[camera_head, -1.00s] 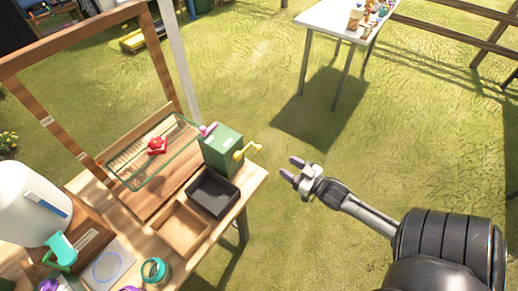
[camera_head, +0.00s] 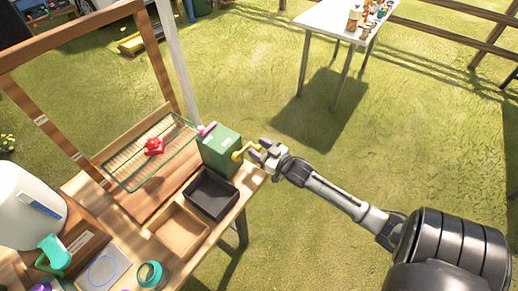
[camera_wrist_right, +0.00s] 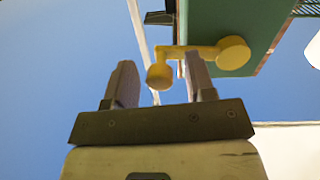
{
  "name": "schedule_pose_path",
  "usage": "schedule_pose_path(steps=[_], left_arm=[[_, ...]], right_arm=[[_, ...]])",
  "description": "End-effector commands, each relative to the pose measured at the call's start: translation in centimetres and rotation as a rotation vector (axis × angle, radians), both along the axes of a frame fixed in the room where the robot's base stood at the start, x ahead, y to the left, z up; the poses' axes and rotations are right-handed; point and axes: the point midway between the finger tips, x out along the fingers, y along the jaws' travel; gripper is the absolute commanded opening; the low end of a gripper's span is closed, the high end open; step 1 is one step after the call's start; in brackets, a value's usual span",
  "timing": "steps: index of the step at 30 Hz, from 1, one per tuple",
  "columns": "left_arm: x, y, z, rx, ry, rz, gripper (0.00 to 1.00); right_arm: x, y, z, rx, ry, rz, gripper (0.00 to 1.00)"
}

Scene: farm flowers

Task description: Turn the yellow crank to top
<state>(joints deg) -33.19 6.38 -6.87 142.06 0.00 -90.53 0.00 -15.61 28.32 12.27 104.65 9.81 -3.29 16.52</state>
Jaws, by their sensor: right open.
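The yellow crank (camera_head: 240,153) sits on the side of a green box (camera_head: 219,150) at the table's right end. In the right wrist view its round hub (camera_wrist_right: 234,52) joins the green box (camera_wrist_right: 228,22), and its arm ends in a round knob (camera_wrist_right: 160,76). My right gripper (camera_head: 258,150) is at the crank, its fingers open. My left gripper is not in view.
A wooden frame and white post (camera_head: 174,60) rise behind. Open grass lies right of the table; a white table (camera_head: 325,17) stands farther back.

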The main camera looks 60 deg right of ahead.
Motion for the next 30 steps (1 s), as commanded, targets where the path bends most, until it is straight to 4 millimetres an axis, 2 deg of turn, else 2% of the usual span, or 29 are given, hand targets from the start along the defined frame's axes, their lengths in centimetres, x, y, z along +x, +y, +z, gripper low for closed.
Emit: schedule_pose_path(steps=[8, 23, 30], left_arm=[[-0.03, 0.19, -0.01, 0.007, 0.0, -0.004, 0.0], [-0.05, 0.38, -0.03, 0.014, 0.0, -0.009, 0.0], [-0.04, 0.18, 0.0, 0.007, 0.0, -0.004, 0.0]], right_arm=[[0.04, 0.01, 0.0, 0.0, 0.0, 0.0, 0.49], [0.02, 0.02, 0.0, 0.0, 0.0, 0.0, 0.01], [0.02, 0.02, 0.0, 0.001, 0.0, 0.0, 0.0]])
